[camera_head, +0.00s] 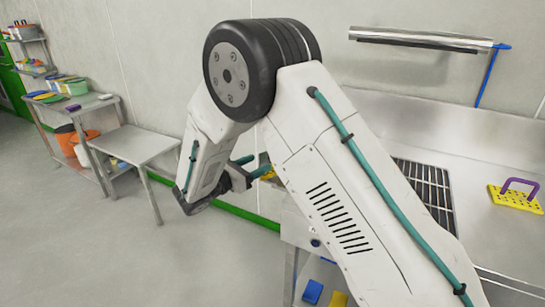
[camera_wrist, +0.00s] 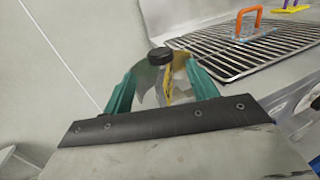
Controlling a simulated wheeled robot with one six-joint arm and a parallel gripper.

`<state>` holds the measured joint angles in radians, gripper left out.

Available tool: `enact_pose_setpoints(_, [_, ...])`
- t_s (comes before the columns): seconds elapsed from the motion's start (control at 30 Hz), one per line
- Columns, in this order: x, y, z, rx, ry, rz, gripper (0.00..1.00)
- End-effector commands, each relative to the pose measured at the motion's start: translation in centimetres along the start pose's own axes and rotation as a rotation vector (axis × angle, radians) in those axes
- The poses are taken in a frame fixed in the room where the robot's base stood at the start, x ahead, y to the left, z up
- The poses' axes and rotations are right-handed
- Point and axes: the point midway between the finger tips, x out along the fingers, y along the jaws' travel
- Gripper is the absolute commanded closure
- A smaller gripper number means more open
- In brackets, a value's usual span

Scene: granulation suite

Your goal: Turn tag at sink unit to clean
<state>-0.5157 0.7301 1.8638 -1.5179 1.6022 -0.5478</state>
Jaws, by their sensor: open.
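The steel sink unit (camera_head: 490,245) stands at the right in the head view, with a dark grate in its top. In the wrist view, a thin yellow plate (camera_wrist: 168,84), which looks like the tag, hangs at the unit's near corner below a black round knob (camera_wrist: 159,56). My gripper (camera_wrist: 163,88) is open, with its teal fingers on either side of the plate. I cannot tell whether they touch it. In the head view my gripper (camera_head: 253,168) is partly hidden by my arm, beside a bit of yellow. Any writing on the tag is unreadable.
On the sink top are a yellow block with a purple handle (camera_head: 517,194) and, in the wrist view, an orange handle (camera_wrist: 249,22) on the grate (camera_wrist: 225,50). Steel tables (camera_head: 135,145) stand at left. The floor (camera_head: 100,245) between is clear.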

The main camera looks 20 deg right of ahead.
Motion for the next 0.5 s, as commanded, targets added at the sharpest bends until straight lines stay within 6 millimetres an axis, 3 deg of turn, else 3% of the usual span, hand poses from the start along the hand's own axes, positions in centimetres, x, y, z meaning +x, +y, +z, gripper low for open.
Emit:
enact_pose_setpoints(0.3, [5.0, -0.1, 0.0, 0.000, 0.000, -0.004, 0.42])
enact_pose_setpoints(0.5, [7.1, -0.1, 0.0, 0.001, 0.000, -0.001, 0.42])
